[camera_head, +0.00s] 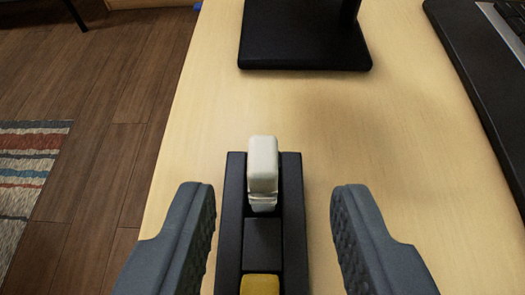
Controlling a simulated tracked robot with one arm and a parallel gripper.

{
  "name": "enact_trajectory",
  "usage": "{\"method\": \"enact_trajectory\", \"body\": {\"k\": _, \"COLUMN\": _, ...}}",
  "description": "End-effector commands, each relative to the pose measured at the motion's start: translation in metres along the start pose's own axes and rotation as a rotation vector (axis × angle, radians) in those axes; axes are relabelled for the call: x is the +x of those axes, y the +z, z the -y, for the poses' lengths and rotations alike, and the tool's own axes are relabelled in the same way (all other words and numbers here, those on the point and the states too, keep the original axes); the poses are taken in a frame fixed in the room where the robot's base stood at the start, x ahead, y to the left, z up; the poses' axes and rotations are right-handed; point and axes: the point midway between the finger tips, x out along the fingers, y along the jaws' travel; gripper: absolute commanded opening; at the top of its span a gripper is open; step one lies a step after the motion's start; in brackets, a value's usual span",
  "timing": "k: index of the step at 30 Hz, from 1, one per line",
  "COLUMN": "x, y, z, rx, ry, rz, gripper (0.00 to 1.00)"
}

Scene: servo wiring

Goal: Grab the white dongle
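The white dongle (263,166) stands at the far end of a dark holder (290,219) on the wooden table. It looks seated in the holder's far slot, with its upper part sticking out. My gripper (273,190) is open, with one dark grey finger on the left of the holder and one on the right. The dongle is between the fingers, a little toward their tips, and neither finger touches it. How high the fingers are above the table is hard to tell.
A yellow piece (260,285) sits in the near part of the holder. A black stand base (304,45) is on the table behind. A dark flat object (470,60) lies at the right. The table's left edge drops to a wooden floor (115,160) with a striped rug (28,165).

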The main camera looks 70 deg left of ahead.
Motion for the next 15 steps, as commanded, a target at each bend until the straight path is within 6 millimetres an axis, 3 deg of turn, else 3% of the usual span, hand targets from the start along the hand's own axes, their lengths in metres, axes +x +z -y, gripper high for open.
{"method": "enact_trajectory", "body": {"k": 6, "x": 0.033, "y": 0.003, "z": 0.004, "rx": 0.002, "ry": -0.006, "rz": -0.001, "gripper": 0.37}}
{"method": "enact_trajectory", "body": {"k": 14, "x": 0.037, "y": 0.0, "z": 0.003, "rx": 0.0, "ry": -0.002, "rz": -0.001, "gripper": 0.37}}
{"method": "enact_trajectory", "body": {"k": 15, "x": 0.037, "y": 0.0, "z": 0.004, "rx": 0.0, "ry": -0.003, "rz": -0.001, "gripper": 0.32}}
